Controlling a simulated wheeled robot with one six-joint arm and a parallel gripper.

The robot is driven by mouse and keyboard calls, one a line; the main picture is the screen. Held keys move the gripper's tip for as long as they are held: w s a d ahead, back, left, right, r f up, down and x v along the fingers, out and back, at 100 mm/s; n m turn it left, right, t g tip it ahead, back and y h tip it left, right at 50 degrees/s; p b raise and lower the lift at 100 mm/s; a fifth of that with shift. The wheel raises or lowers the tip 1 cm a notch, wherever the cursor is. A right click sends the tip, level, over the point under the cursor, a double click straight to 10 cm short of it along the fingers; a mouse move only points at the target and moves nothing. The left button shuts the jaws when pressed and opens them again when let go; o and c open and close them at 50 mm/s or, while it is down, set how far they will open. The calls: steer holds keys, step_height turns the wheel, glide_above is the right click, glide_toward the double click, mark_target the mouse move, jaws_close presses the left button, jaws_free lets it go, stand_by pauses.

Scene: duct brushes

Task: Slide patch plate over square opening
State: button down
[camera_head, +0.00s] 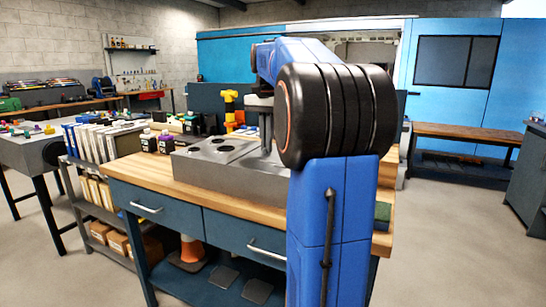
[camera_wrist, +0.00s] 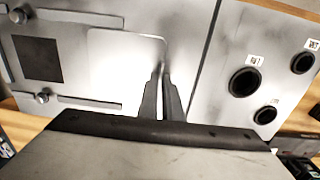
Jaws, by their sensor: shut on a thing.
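The patch plate (camera_wrist: 118,52) is a pale, round-cornered sheet lying on a grey metal panel (camera_wrist: 75,78) in the wrist view. The square opening (camera_wrist: 38,58) is a dark square to its left, uncovered, with a bare strip between them. Slotted guide rails (camera_wrist: 75,18) with knobs run above and below the opening. My gripper (camera_wrist: 161,72) is at the plate's right edge, its narrow fingers close together and shut on the plate; the exact grip spot is hard to see. In the head view my arm hides the plate and opening.
Round dark holes (camera_wrist: 244,81) with small labels sit in the panel to the right. In the head view the grey metal duct box (camera_head: 205,163) stands on a wooden-topped workbench (camera_head: 150,172). Bottles (camera_head: 148,141) and a yellow fitting (camera_head: 230,103) stand behind or beside it.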

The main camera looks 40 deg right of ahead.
steer(key=shift+s+d, duration=0.1)
steer(key=shift+s, duration=0.1)
stand_by(0.3)
steer(key=shift+s+d, duration=0.25)
steer(key=shift+s, duration=0.4)
steer(key=shift+s+d, duration=0.2)
steer(key=shift+s, duration=0.4)
steer(key=shift+s, duration=0.15)
steer(key=shift+s+d, duration=0.25)
steer(key=shift+s, duration=0.4)
steer(key=shift+s+d, duration=0.25)
steer(key=shift+s, duration=0.35)
steer(key=shift+s, duration=0.1)
steer(key=shift+s+d, duration=0.25)
steer(key=shift+s, duration=0.4)
steer(key=shift+s+d, duration=0.25)
steer(key=shift+s, duration=0.4)
steer(key=shift+s+d, duration=0.1)
steer(key=shift+s, duration=0.2)
steer(key=shift+s+d, duration=0.2)
steer(key=shift+s, duration=0.4)
steer(key=shift+s+d, duration=0.2)
steer(key=shift+s, duration=0.35)
steer(key=shift+s, duration=0.15)
